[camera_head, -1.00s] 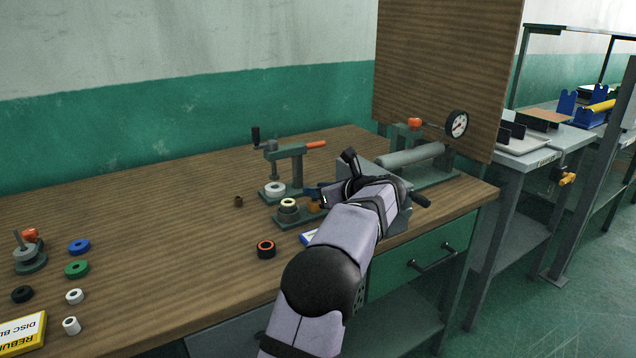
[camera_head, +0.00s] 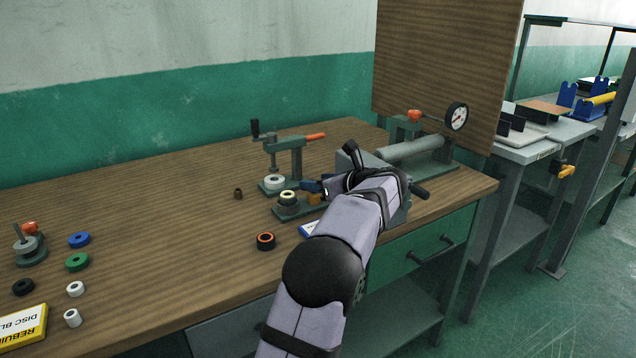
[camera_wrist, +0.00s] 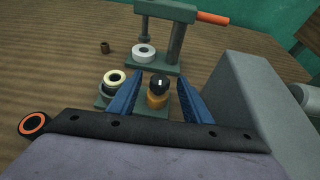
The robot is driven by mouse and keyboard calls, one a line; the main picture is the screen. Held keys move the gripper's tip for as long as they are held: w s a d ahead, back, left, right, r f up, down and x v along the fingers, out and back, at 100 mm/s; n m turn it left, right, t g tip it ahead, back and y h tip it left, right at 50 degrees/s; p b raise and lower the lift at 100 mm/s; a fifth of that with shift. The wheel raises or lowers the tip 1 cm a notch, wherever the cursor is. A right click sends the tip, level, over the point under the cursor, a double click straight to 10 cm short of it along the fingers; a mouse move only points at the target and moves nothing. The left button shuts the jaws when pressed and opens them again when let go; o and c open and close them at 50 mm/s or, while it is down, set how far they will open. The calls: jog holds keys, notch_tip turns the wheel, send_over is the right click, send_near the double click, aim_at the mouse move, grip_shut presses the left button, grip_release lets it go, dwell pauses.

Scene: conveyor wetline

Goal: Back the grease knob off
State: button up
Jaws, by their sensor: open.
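A black knob (camera_wrist: 159,83) with a small white mark sits on an orange-brown body (camera_wrist: 157,100), on a small green base on the bench. In the head view only the orange-brown body (camera_head: 314,198) shows beside the gripper; I cannot make out the knob there. My gripper (camera_wrist: 159,80) is open, with one blue finger to the left of the knob and one to the right. Gaps show on both sides, so the fingers look apart from it. In the head view my gripper (camera_head: 316,187) is low over the bench, partly hidden by my wrist.
A cream ring on a dark post (camera_wrist: 115,79) stands close outside the left finger. A lever press (camera_head: 288,160) with a white ring stands behind. A grey block (camera_wrist: 245,105) is close on the right. A black-orange ring (camera_head: 265,241) lies in front. The bench's left middle is mostly clear.

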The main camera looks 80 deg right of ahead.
jog(key=shift+v, duration=3.4)
jog(key=shift+w, duration=0.1)
